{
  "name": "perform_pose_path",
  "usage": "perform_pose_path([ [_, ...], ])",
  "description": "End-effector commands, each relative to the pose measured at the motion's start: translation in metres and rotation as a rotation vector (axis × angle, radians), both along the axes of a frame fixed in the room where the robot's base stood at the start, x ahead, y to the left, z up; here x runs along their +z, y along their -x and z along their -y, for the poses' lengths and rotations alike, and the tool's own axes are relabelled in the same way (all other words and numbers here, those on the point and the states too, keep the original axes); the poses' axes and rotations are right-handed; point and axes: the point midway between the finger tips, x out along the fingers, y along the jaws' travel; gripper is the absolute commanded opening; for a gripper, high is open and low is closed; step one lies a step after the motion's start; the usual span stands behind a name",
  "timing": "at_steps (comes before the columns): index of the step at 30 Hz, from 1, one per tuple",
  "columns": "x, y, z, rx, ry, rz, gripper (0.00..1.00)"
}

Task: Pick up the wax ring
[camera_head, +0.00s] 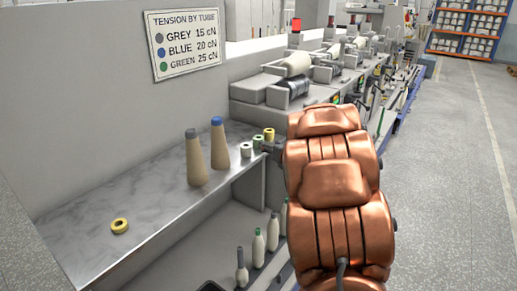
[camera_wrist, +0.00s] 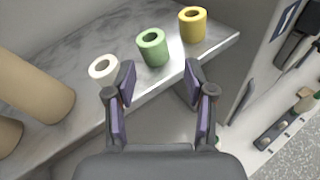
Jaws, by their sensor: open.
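A short, wide yellow ring (camera_head: 119,226), which looks like the wax ring, lies flat on the left part of the grey metal shelf (camera_head: 155,205). It is not in the wrist view. My gripper (camera_wrist: 160,85) is open and empty at the shelf's front edge, far to the right of this ring. In the head view its end shows dark beside my copper arm. Ahead of the fingers in the wrist view stand a green roll (camera_wrist: 153,47), a white roll (camera_wrist: 103,67) and a yellow roll (camera_wrist: 193,24). The fingers appear apart from all three.
Two tan cones, one grey-tipped (camera_head: 195,160) and one blue-tipped (camera_head: 219,145), stand between the yellow ring and the rolls. Several bobbins (camera_head: 258,248) stand below the shelf. A tension sign (camera_head: 186,42) hangs on the wall. Floor to the right is clear.

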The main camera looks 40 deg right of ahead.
Motion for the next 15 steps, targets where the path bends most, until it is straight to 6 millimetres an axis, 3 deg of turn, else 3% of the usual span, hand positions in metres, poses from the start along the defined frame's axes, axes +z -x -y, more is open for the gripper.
perform_pose_path([
  [3,-0.013,-0.002,0.003,0.076,0.100,0.029,0.54],
  [15,-0.017,-0.015,0.000,0.150,0.198,0.070,0.54],
])
